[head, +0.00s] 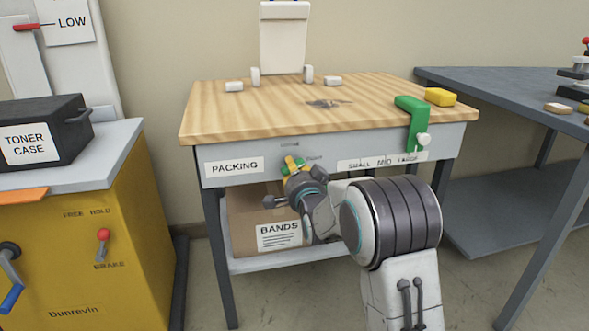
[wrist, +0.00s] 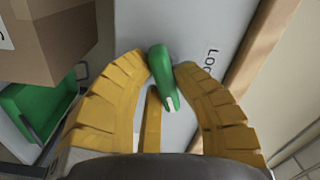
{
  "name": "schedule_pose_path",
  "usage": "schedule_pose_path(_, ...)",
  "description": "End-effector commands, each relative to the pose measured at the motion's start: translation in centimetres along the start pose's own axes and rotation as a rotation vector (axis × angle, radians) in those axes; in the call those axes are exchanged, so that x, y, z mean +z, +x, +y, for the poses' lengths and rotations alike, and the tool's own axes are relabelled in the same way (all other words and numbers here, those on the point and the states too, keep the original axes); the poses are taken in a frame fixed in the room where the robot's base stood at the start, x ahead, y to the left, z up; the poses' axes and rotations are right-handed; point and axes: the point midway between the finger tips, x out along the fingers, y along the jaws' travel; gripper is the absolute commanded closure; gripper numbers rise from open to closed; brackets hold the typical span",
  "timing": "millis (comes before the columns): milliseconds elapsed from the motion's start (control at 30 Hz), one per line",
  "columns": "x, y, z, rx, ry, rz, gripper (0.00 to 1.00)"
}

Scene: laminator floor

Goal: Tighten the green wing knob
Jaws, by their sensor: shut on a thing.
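The green wing knob (wrist: 158,68) sits on the grey front panel of the packing table, with a pale mark at one end. It lies between the yellow fingers of my gripper (wrist: 165,65), which is shut on it. In the head view the knob (head: 299,163) shows only as small green bits around the gripper (head: 290,164), below the tabletop edge. My arm comes in from the lower right. In the wrist view a label beside the knob starts with "LO"; the rest is hard to read.
A cardboard box labelled BANDS (head: 257,215) stands on the shelf below. A green bracket with a white knob (head: 412,122) hangs over the table's (head: 225,115) right front edge. A yellow block (head: 440,97) lies behind it. A yellow cabinet (head: 105,230) stands left.

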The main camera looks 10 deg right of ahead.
Motion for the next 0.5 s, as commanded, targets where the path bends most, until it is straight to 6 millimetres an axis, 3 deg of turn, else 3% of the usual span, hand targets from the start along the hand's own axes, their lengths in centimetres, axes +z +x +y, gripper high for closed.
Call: schedule_pose_path(500,0.24,0.03,-0.16,-0.003,0.353,-0.004,1.0)
